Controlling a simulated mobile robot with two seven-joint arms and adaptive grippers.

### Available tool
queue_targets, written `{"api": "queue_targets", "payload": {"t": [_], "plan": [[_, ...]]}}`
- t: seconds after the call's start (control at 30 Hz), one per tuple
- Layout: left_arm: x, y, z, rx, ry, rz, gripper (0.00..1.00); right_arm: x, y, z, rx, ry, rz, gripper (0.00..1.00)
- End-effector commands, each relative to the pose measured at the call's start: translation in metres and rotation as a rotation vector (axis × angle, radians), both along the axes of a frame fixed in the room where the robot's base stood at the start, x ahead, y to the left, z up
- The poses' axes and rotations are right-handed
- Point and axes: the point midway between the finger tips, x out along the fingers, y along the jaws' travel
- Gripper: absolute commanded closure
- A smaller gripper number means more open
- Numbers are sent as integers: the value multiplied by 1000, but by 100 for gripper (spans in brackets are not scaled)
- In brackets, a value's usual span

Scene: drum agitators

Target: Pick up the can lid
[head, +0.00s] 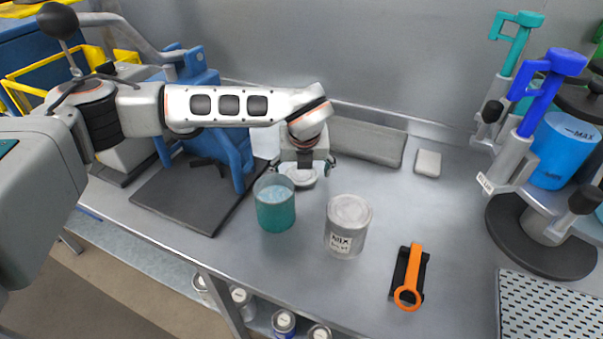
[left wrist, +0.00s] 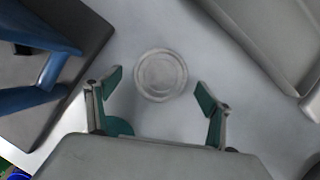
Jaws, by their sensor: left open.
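The can lid (head: 299,178) is a small, pale, round disc lying flat on the grey bench, behind the teal cup. In the left wrist view the lid (left wrist: 160,75) shows whole, with a raised ring on it. My left gripper (head: 303,166) is open and points down over the lid. In the left wrist view the lid lies between the green-padded fingertips of the left gripper (left wrist: 157,80), with a gap on both sides. I cannot tell how high the fingers are above the bench. My right gripper is not in view.
A teal cup (head: 276,210) and a grey can labelled MIX (head: 341,240) stand just in front. A blue press-like stand (head: 232,140) on a dark plate (head: 180,195) is to the left. A grey block (head: 365,142) lies behind right. An orange-and-black tool (head: 409,280) lies front right.

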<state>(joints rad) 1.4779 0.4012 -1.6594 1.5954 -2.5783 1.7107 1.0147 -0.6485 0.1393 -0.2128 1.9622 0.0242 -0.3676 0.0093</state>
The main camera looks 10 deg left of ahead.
Motion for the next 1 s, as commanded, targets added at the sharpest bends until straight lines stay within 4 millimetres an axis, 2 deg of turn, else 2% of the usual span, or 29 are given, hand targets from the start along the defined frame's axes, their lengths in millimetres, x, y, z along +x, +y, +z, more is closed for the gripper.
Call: {"api": "queue_targets", "payload": {"t": [0.27,0.37,0.4,0.77,0.87,1.0], "plan": [[2,0,-5,-1,0,-1,19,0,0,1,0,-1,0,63],[2,0,-4,-1,0,-1,40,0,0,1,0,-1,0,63],[2,0,-4,-1,0,-1,51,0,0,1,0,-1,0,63],[2,0,-3,-1,0,-1,52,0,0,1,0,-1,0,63],[4,2,1,0,-1,-1,52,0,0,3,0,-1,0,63],[11,6,18,-1,-3,-1,52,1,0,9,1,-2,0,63]]}}
